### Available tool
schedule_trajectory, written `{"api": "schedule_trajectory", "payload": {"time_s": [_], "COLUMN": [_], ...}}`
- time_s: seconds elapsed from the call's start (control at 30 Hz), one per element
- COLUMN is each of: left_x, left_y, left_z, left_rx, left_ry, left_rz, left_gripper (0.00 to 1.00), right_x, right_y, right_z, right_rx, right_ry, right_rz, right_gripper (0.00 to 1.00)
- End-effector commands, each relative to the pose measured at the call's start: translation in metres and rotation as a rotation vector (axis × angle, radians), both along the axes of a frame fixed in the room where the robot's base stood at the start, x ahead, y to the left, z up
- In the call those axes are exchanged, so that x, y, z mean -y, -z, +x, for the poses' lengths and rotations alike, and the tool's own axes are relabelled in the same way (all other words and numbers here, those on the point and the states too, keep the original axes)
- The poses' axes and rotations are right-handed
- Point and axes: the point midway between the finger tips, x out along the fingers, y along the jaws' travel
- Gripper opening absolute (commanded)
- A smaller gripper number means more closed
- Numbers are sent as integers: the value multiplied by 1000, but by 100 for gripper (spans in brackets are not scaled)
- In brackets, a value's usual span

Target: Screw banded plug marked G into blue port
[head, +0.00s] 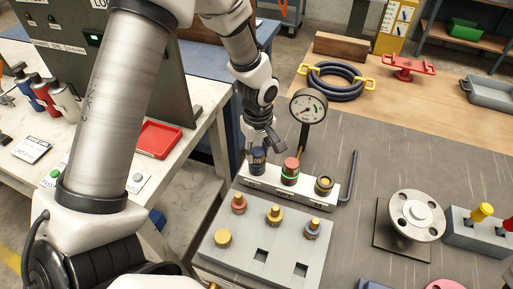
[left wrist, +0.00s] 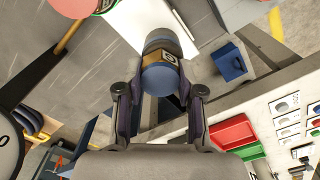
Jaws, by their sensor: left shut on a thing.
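A dark blue plug (head: 258,160) with a tan band is at the left end of a white block (head: 266,187). In the left wrist view the same plug (left wrist: 160,80) shows its blue cap and a dark mark on the band, too small to read surely. My left gripper (head: 256,143) is shut on the plug from above; its fingers (left wrist: 160,98) lie on both sides of the cap. The plug appears upright over the block. The port below it is hidden, so I cannot tell how deep it sits.
A gauge (head: 308,106) rises behind. A black hex key (head: 349,178) lies right.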

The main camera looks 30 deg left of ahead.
Motion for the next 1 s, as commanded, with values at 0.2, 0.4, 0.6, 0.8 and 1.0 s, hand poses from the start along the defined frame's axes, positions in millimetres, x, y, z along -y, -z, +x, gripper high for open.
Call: {"api": "schedule_trajectory", "payload": {"time_s": [0.2,0.4,0.6,0.8,1.0], "left_x": [0,0,0,0,0], "left_y": [-5,-5,0,-1,-7], "left_z": [0,0,1,2,2], "left_rx": [-2,-3,2,4,3], "left_ry": [380,717,857,858,1076], "left_rz": [1,2,4,5,7], "left_gripper": [0,0,0,0,0], "right_x": [1,1,1,1,1], "right_y": [-36,-61,-64,-65,-88], "right_z": [1,1,1,1,1], "right_rx": [5,7,7,8,8], "right_ry": [6,8,10,10,10], "right_rz": [-1,-2,-2,-2,-2], "right_gripper": [40,40,40,40,40]}}
